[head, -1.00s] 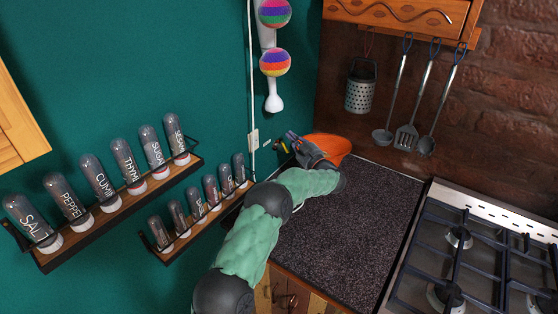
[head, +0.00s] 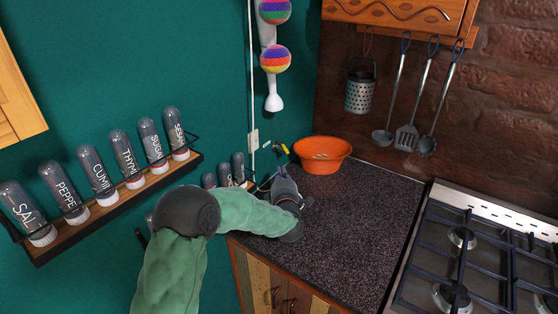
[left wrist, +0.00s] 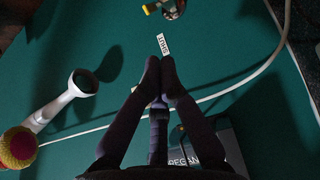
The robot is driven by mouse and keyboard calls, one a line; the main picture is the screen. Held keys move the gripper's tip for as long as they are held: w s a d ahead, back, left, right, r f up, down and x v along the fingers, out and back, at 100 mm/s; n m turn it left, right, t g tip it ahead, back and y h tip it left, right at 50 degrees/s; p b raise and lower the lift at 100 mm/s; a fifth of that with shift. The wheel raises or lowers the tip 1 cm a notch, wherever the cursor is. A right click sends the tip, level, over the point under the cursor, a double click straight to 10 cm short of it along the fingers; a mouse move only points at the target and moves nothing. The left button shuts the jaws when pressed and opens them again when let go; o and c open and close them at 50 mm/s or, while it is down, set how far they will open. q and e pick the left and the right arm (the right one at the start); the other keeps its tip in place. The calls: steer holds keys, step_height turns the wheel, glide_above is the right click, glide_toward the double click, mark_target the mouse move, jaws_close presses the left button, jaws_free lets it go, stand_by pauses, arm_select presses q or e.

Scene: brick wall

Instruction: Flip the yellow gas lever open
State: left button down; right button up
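The yellow gas lever (head: 285,149) is small and sits low on the green wall, just left of the orange bowl. In the left wrist view, a yellow-ended part of it (left wrist: 150,9) shows at the top edge, beside a round metal part. A white label (left wrist: 163,44) reading "SHUT" lies between it and my fingertips. My left gripper (head: 278,172) is just below the lever in the head view, apart from it. In the left wrist view, its fingers (left wrist: 159,66) are together at the tips with nothing between them. My right gripper is out of view.
An orange bowl (head: 322,155) stands on the dark speckled counter (head: 355,220), right of my left gripper. Spice racks (head: 120,205) are on the wall at left. A white cable (left wrist: 245,82) runs along the wall. The gas stove (head: 470,250) is at right.

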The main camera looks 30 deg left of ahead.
mark_target(285, 148)
arm_select(q)
steer(key=b+x, duration=0.1)
steer(key=x, duration=0.8)
steer(key=shift+w+a+b, duration=0.2)
steer(key=shift+b, duration=0.15)
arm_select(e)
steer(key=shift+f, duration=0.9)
arm_select(q)
steer(key=shift+d+f, duration=0.1)
steer(key=shift+f, duration=0.05)
steer(key=shift+w+d+n+g+y, duration=0.2)
steer(key=shift+n+g+y, duration=0.1)
steer(key=shift+n, duration=0.2)
